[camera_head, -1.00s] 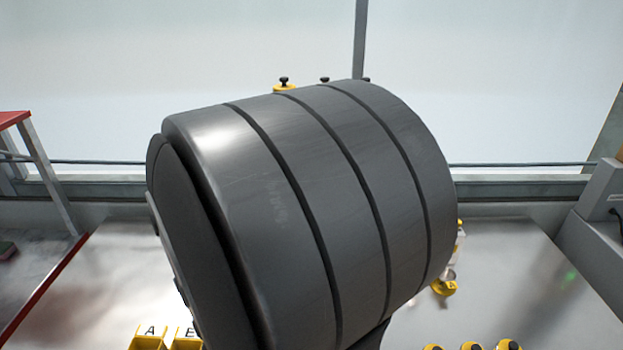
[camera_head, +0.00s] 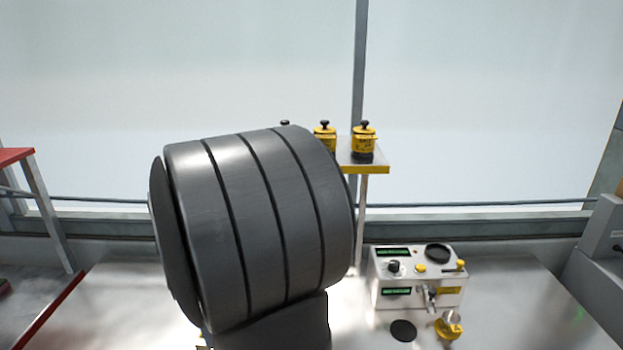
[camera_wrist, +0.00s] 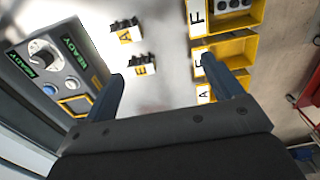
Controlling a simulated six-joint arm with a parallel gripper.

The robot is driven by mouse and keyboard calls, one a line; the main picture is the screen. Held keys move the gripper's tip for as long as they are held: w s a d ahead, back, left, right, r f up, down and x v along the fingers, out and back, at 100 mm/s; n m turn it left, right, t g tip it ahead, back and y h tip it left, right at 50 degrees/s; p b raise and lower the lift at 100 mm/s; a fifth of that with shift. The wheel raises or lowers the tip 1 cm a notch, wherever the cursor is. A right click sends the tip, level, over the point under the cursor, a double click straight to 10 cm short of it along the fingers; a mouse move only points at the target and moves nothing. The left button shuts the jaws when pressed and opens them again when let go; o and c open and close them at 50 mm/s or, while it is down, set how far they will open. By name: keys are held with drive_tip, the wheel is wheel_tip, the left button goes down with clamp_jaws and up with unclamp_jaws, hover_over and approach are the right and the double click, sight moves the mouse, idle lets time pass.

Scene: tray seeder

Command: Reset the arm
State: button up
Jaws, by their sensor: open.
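My gripper (camera_wrist: 163,68) shows in the wrist view with its two blue-grey fingers wide apart and nothing between them. It hangs over the metal bench, with yellow bins (camera_wrist: 240,50) near its right finger and a panel with READY displays (camera_wrist: 50,65) to its left. In the head view my own dark arm link fills the left middle, and the gripper is not visible there. The link hides part of the bench and of the raised shelf (camera_head: 365,169).
A white machine (camera_head: 418,278) with green displays stands on the bench, right of my arm. Yellow canisters (camera_head: 364,141) with black knobs stand on the shelf. A yellow-based part (camera_head: 449,325) and a black disc (camera_head: 403,331) lie before the machine. The bench at right is clear.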

drive_tip(key=w+r, duration=0.2)
drive_tip(key=w, duration=2.2)
drive_tip(key=shift+w+d+r, duration=0.2)
drive_tip(key=shift+w+d, duration=0.05)
drive_tip(key=shift+d, duration=0.1)
drive_tip(key=shift+c, duration=0.5)
idle(0.6)
